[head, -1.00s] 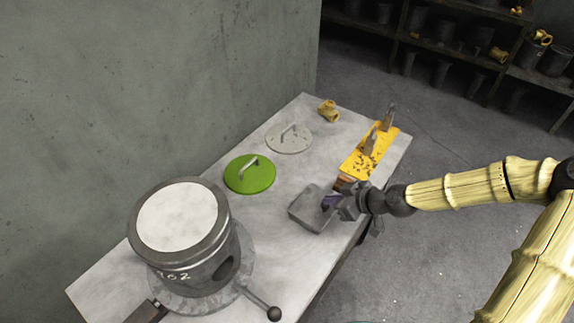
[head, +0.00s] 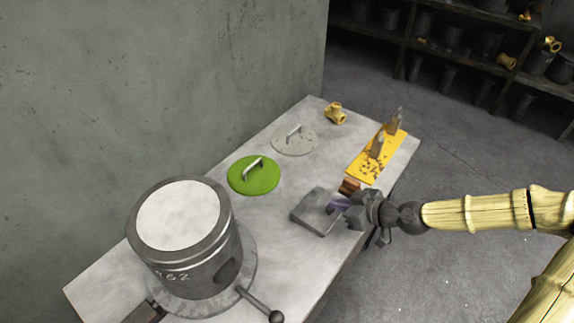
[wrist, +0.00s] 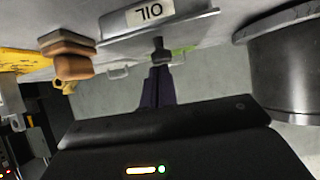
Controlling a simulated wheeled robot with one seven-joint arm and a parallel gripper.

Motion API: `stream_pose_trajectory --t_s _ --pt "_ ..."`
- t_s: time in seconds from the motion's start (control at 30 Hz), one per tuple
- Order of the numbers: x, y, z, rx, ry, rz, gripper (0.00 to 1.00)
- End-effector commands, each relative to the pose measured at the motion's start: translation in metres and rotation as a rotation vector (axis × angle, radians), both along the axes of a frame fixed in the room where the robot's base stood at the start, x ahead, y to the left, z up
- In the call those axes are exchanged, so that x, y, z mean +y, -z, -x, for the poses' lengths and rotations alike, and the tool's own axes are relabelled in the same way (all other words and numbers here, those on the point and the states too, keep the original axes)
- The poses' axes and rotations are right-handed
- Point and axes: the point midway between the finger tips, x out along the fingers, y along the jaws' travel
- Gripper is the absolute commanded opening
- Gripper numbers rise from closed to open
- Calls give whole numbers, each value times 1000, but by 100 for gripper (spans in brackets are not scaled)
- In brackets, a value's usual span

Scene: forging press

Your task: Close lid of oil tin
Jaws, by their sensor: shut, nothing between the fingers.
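The oil tin (head: 308,208) is a small grey box near the bench's right edge in the head view. Its front, with a white OIL label, shows upside down at the top of the wrist view (wrist: 112,30). Its top looks like a flat grey plate in the head view, but I cannot tell whether the lid is fully down. My gripper (head: 335,204) is shut and empty, with its dark purple fingers at the tin's right side. In the wrist view the fingertips (wrist: 160,50) are close to the tin's upper edge; contact is unclear.
A large grey cylinder (head: 186,262) with a ball-ended lever stands front left. A green lid (head: 262,181) and a grey lid (head: 300,147) lie behind the tin. A brass fitting (head: 335,113), yellow board (head: 368,168) and brown block (head: 349,187) are farther back.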

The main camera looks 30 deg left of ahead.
Motion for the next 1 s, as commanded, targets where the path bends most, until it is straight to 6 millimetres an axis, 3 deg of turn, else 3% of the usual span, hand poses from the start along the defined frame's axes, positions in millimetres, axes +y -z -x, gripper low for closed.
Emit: stream_pose_trajectory --t_s 0.03,0.43,0.67,0.93,0.97,1.0 --pt "-9 22 10 51 -6 35 0" --pt "-9 22 9 51 -5 35 0" --pt "-8 0 9 38 -6 26 0" --pt "-4 -43 7 5 -5 0 0" --pt "-4 -46 7 2 -4 -4 0" --pt "-12 -35 8 5 -1 -3 0"
